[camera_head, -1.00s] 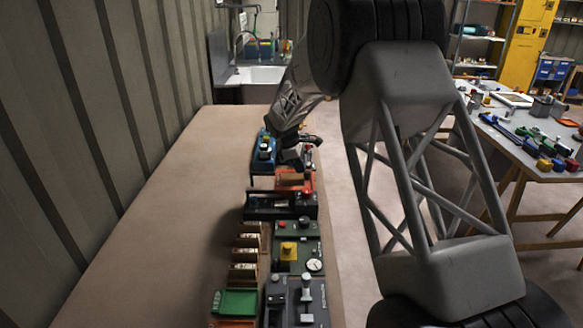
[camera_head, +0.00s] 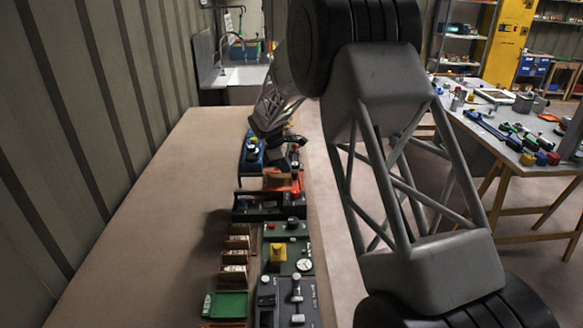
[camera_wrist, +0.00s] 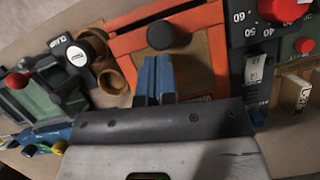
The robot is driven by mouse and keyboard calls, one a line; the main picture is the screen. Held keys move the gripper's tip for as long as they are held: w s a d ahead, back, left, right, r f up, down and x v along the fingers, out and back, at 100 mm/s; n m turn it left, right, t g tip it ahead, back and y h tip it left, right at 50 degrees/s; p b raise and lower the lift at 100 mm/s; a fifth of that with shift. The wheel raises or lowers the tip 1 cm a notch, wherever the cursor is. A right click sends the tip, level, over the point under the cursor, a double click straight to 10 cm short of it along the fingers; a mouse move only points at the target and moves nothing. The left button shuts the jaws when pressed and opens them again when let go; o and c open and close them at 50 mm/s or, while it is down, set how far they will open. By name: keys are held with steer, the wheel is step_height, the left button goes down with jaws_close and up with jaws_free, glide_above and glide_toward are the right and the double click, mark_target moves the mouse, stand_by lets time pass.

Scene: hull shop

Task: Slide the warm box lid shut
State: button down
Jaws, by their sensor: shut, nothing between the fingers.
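The warm box (camera_wrist: 125,45) is an orange box with brown wooden panels in the wrist view, its label partly covered by my gripper. A dark round knob (camera_wrist: 169,35) stands over the wooden top, just beyond my fingertips. I cannot tell how far the lid is open. My gripper (camera_wrist: 155,75) has its two blue fingers together over the box, with nothing between them; contact with the knob or lid is not clear. In the head view the orange box (camera_head: 282,180) sits on the bench, with my gripper (camera_head: 292,160) above its far side, small and partly blurred by clutter.
A dark panel with a red knob and numbers (camera_wrist: 285,8) adjoins the box. Brass-coloured rings (camera_wrist: 95,45) and a green device with a red ball (camera_wrist: 17,80) lie on the other side. The bench (camera_head: 150,220) is clear left of the device row.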

steer(key=shift+w+a+r, duration=0.1)
steer(key=shift+w+a, duration=0.05)
steer(key=shift+a, duration=0.7)
steer(key=v, duration=1)
steer(key=shift+d, duration=0.25)
steer(key=shift+r, duration=0.1)
steer(key=w+a+m, duration=0.1)
steer(key=w+m+g, duration=0.1)
steer(key=w+m, duration=0.1)
steer(key=shift+a+m, duration=0.3)
steer(key=shift+a, duration=0.1)
